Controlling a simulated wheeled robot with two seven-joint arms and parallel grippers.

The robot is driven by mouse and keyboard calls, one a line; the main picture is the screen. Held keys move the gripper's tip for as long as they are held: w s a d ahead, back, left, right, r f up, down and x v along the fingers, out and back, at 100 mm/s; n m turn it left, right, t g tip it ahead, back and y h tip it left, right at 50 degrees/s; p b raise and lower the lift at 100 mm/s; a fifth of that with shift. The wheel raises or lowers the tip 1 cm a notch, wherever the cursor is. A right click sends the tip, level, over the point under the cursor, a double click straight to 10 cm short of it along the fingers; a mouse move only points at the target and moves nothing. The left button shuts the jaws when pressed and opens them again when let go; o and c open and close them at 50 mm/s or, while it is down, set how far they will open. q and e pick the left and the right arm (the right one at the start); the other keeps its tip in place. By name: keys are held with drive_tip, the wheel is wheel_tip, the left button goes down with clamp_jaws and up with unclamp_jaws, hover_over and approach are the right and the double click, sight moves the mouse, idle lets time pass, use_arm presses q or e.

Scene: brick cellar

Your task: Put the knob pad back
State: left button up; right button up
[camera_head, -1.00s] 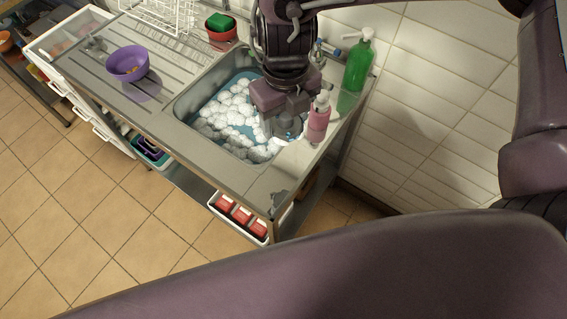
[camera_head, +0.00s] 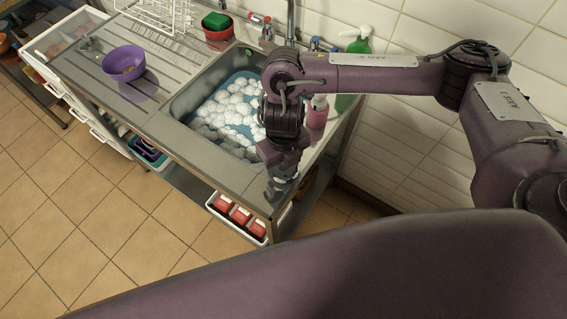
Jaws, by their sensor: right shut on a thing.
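My right gripper (camera_head: 281,172) points down over the front right corner of the steel sink unit (camera_head: 232,180). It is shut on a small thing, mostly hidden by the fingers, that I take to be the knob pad. A grey-blue patch shows just under the fingertips at the corner; I cannot tell whether it is the pad or a mark on the steel, nor whether the pad touches the top. The basin (camera_head: 185,103) behind holds blue water with white foam (camera_head: 232,112). My left gripper is not in view.
A pink soap bottle (camera_head: 317,112) stands right of the basin, close behind my right arm. A green spray bottle (camera_head: 360,42) is by the wall. A purple bowl (camera_head: 124,63) sits on the drainer. A white tray with red boxes (camera_head: 238,217) is below the front edge.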

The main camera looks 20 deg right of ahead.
drive_tip(key=shift+f, duration=0.7)
drive_tip(key=shift+f, duration=0.2)
drive_tip(key=o, duration=0.8)
drive_tip(key=shift+r, duration=0.2)
drive_tip(key=shift+r, duration=0.25)
wheel_tip(320, 180, up, 12)
drive_tip(key=shift+f+p, duration=0.2)
drive_tip(key=shift+p, duration=0.55)
